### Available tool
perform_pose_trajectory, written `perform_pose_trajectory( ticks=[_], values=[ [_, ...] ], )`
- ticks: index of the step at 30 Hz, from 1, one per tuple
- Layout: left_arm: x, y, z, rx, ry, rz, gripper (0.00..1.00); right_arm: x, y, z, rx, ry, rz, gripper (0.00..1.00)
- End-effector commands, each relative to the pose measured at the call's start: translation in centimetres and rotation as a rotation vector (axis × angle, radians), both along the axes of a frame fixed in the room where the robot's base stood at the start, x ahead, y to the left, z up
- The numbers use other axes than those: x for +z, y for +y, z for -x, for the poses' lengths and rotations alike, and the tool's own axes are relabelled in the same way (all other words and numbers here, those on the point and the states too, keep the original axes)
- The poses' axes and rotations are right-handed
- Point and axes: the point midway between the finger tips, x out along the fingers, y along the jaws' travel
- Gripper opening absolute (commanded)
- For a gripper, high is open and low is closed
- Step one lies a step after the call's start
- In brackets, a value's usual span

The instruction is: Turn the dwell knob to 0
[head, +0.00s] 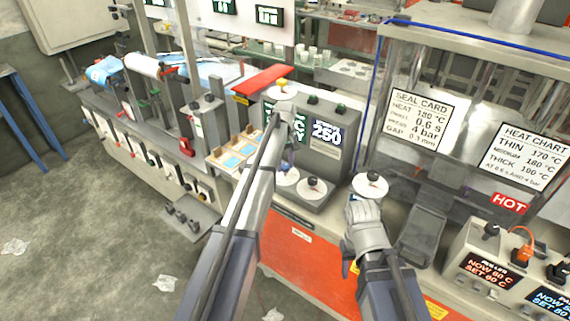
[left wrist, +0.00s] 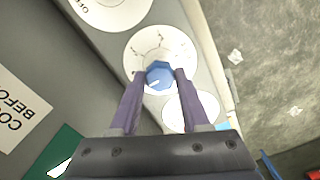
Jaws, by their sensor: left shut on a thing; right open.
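A blue knob (left wrist: 159,76) with a white pointer mark sits on a round white dial (left wrist: 142,50) in the left wrist view. The mark points to the lower left there; the dial's figures are too small to read. My left gripper (left wrist: 158,82) is shut on the blue knob, one finger on each side. In the head view my left gripper (head: 286,160) reaches down over the grey control box (head: 335,160), and my arm hides part of its panel. My right gripper (head: 368,212) is open and empty, to the right of the box; its fingertips are hard to make out.
A dial with a dark knob (head: 312,187) is right of the held one. A green display shows 250 (head: 327,134). A seal card (head: 419,121) and heat chart (head: 532,160) hang at the right. A HOT sign (head: 510,203) is below them. Floor at the left is mostly open.

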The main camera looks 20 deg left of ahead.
Motion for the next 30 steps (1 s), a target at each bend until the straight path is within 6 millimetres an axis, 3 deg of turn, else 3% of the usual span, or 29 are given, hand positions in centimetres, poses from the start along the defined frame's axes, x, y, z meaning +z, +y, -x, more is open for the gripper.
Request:
perform_pose_trajectory(
  ticks=[12,13,20,30],
  values=[
    [0.0,0.01,0.01,0.007,0.0,0.0,0.0,0.0,0.0,0.0,0.0,0.0,0.0,0.5],
    [0.0,0.01,0.0,0.007,0.0,0.0,0.5,0.0,0.0,0.0,0.0,0.0,0.0,0.5],
    [0.0,0.01,0.01,0.006,0.0,0.0,0.75,0.0,0.0,0.0,0.0,0.0,0.0,0.5],
    [0.21,0.01,-0.01,0.005,0.0,0.0,0.76,0.2,0.0,0.0,0.0,0.0,0.0,0.5]
  ],
)
